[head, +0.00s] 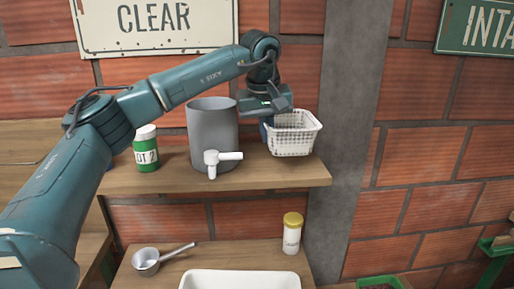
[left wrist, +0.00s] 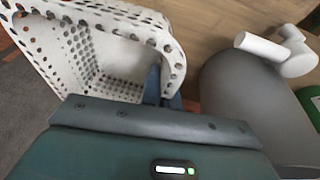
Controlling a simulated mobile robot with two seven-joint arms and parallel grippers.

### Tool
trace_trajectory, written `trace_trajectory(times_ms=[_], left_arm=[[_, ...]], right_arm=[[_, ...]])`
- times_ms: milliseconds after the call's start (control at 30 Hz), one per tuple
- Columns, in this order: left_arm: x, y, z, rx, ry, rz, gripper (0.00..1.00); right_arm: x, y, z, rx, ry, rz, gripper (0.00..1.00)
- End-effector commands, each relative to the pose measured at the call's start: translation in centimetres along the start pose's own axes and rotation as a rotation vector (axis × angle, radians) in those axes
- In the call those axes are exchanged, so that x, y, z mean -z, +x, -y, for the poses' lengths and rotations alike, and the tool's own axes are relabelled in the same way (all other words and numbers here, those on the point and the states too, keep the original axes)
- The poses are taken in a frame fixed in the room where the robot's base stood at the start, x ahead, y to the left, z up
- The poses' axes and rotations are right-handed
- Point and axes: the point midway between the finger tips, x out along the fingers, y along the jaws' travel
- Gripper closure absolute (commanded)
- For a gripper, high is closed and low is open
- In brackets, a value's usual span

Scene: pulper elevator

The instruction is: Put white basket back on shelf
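The white perforated basket (head: 293,137) is upright at the right end of the upper wooden shelf (head: 250,181). I cannot tell whether its bottom touches the shelf. My left gripper (head: 268,125) is above the basket's left side, pointing down, with a blue finger just outside the wall. In the left wrist view, the fingers (left wrist: 163,88) straddle the rim of the basket (left wrist: 100,50) and appear shut on it. The basket looks empty there. My right gripper is not in view.
A grey container (head: 207,125) with a white tap (head: 212,160) stands close left of the basket. A green bottle (head: 146,152) stands farther left. A grey post (head: 352,120) is right of the shelf. Below are a ladle (head: 146,262), a yellow-capped bottle (head: 292,236) and a white tray (head: 240,279).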

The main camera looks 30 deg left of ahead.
Motion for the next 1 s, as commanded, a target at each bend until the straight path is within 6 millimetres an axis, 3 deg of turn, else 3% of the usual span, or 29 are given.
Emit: trace_trajectory(times_ms=[400,733,1000], left_arm=[[-1.1,4.1,0.5,-0.001,0.0,0.0,1.0],[-1.2,4.5,0.5,-0.001,0.0,0.0,1.0],[-1.2,4.4,0.6,-0.001,0.0,0.0,0.77]], right_arm=[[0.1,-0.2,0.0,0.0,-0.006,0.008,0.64],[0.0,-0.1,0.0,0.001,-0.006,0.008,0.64],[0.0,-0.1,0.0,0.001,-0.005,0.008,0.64]])
